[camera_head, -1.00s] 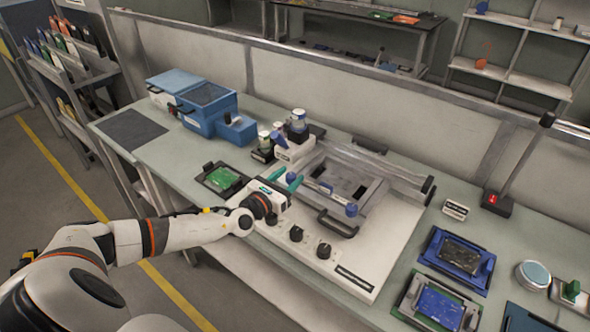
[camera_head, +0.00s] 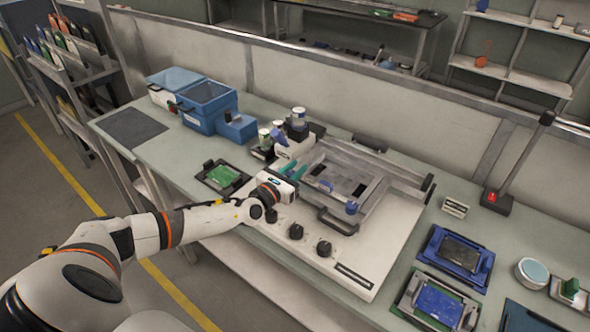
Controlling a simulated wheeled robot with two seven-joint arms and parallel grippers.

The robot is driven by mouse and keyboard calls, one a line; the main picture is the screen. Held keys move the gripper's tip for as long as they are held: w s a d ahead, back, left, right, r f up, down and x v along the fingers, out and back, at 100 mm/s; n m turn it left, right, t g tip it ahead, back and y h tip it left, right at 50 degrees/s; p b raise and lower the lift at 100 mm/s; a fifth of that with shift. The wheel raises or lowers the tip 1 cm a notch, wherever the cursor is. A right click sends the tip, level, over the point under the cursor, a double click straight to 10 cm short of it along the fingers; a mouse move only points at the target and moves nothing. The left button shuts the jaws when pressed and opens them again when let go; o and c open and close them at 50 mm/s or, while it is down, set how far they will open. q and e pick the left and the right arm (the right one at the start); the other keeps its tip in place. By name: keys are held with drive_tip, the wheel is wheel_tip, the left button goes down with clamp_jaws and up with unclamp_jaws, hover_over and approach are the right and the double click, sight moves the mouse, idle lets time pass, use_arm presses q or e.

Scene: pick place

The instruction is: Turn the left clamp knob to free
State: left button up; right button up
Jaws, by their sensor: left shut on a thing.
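The white fixture station (camera_head: 380,262) stands on the bench with a grey clamp frame (camera_head: 338,222) on top. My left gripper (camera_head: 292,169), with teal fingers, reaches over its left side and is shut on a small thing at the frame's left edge. The fingers hide this thing; by its place it appears to be the left clamp knob. A blue knob (camera_head: 351,208) shows at the frame's front corner, and a small blue part (camera_head: 326,186) lies further in. My right gripper is not in view.
Black dials (camera_head: 296,231) line the station's front, close below my left wrist. A green board in a black tray (camera_head: 222,178) lies to the left. Jars (camera_head: 298,118) and blue bins (camera_head: 207,106) stand behind. Blue trays (camera_head: 457,252) lie at the right.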

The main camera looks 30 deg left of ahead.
use_arm(q)
drive_tip(key=shift+r+n+y+p, duration=0.15)
drive_tip(key=shift+n+y+p, duration=0.15)
drive_tip(key=shift+p, duration=0.2)
drive_tip(key=n+y+p, duration=0.2)
drive_tip(key=y+p, duration=0.2)
drive_tip(key=shift+a+n, duration=0.15)
drive_tip(key=shift+n, duration=0.15)
drive_tip(key=shift+n+g+y+p, duration=0.3)
drive_tip(key=shift+n+y, duration=0.1)
drive_tip(key=shift+y, duration=0.2)
drive_tip(key=y, duration=0.1)
drive_tip(key=n+g+y, duration=0.1)
drive_tip(key=n+y, duration=0.1)
drive_tip(key=shift+s+a+y+p, duration=0.1)
drive_tip(key=shift+a+y+p, duration=0.15)
drive_tip(key=shift+y+p, duration=0.05)
drive_tip(key=shift+s+a+f+n+g+y, duration=0.1)
drive_tip(key=shift+n+g+y, duration=0.55)
drive_tip(key=shift+y, duration=0.15)
drive_tip(key=shift+a+f+n+g+y, duration=0.1)
drive_tip(key=shift+n+g+y, duration=0.5)
drive_tip(key=shift+y, duration=0.2)
drive_tip(key=shift+n, duration=0.25)
drive_tip(key=o, duration=1)
